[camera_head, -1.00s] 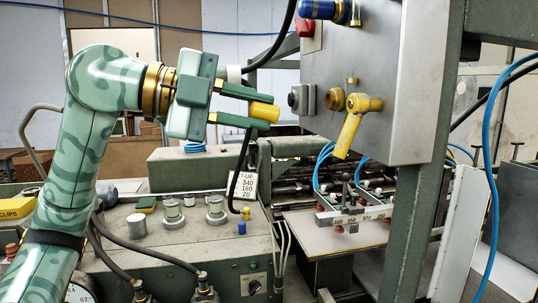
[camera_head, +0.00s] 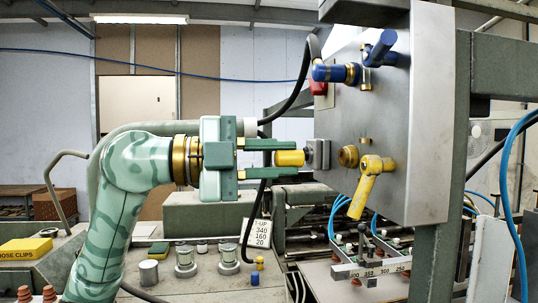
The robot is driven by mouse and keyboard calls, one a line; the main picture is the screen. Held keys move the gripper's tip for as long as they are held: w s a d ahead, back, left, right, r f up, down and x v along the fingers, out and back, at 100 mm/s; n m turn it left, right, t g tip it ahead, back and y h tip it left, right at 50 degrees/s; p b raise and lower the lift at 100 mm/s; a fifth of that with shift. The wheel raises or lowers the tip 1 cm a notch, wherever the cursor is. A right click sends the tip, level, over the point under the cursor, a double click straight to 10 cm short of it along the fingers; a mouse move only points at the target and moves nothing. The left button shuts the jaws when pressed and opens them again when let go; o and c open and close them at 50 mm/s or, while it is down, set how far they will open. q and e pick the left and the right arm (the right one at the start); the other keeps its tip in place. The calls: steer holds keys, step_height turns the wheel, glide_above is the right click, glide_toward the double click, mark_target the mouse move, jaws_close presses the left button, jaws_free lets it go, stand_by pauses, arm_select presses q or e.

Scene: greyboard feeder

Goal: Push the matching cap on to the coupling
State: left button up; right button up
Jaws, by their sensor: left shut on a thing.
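My left gripper (camera_head: 271,158) is shut on a yellow cap (camera_head: 290,158), held level with its free end to the right. On the grey panel, a bare brass coupling (camera_head: 348,156) sticks out beside a yellow lever (camera_head: 368,182). The cap is roughly level with this coupling and left of it, apart from it. A grey square fitting (camera_head: 320,154) appears between them; I cannot tell whether the cap touches it. Higher up, a blue cylinder (camera_head: 328,73) sits at a brass fitting by a blue lever (camera_head: 379,48). My right gripper is not in view.
The grey panel (camera_head: 424,110) fills the upper right. A black hose (camera_head: 302,88) hangs behind the gripper. A bench below holds several metal cylinders, a small yellow piece (camera_head: 260,262) and a small blue piece (camera_head: 255,279). A yellow box (camera_head: 26,249) stands at left.

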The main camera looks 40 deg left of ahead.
mark_target(303, 158)
arm_select(q)
steer(key=p+x, duration=0.1)
steer(key=x, duration=0.1)
steer(key=shift+w+d+r+p, duration=0.15)
steer(key=shift+d+r+p, duration=0.05)
steer(key=shift+d+p, duration=0.15)
steer(key=shift+w+d+p, duration=0.3)
steer(key=shift+w, duration=0.25)
steer(key=shift+w+d+f, duration=0.15)
steer(key=shift+w+d, duration=0.15)
steer(key=shift+d, duration=0.05)
stand_by(0.7)
steer(key=shift+w+d+p, duration=0.35)
steer(key=shift+w+p, duration=0.05)
steer(key=shift+p, duration=0.1)
stand_by(0.5)
steer(key=o, duration=1)
